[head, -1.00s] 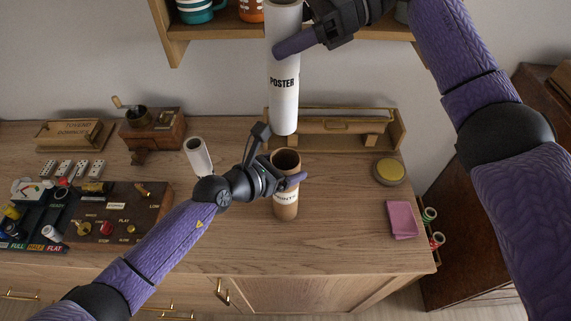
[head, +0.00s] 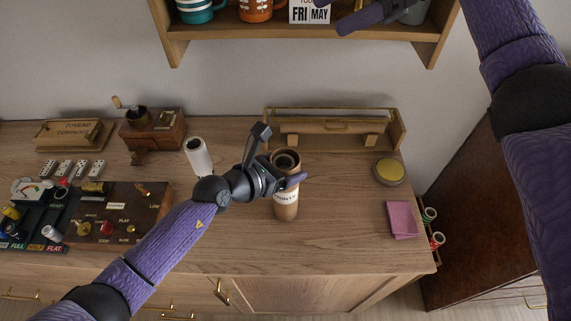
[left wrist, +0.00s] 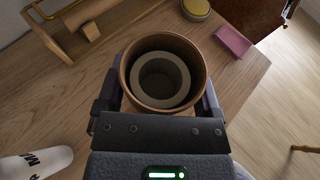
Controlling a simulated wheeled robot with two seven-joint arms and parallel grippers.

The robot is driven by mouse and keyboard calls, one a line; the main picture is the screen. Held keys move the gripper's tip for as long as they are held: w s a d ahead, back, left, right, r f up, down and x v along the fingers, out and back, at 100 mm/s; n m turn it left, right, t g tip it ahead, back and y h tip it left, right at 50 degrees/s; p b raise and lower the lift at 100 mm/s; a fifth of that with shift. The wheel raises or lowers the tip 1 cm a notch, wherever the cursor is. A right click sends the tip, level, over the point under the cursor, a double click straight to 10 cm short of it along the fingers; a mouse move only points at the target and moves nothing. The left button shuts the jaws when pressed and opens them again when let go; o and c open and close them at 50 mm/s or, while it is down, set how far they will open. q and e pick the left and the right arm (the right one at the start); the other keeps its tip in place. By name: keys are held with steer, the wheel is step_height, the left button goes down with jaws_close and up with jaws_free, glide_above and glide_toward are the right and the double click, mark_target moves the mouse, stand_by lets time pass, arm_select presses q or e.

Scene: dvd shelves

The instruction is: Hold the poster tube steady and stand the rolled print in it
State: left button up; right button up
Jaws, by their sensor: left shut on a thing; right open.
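The brown poster tube (head: 286,206), with a white label, stands upright on the wooden cabinet top. My left gripper (head: 277,168) is shut around its upper part. In the left wrist view the tube's rim (left wrist: 126,72) is seen from above. The rolled print (left wrist: 136,74) shows as a pale ring inside the tube, its top end below the rim and slightly off centre. The print also shows as a ring in the tube mouth in the head view (head: 286,157). My right gripper (head: 342,16) is open and empty at the top, in front of the shelf, partly out of frame.
A wall shelf (head: 250,36) holds mugs and a calendar (head: 309,12). The cabinet front is clear.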

arm_select(q)
steer(key=o, duration=1)
steer(key=shift+o, duration=0.2)
steer(key=v, duration=1.2)
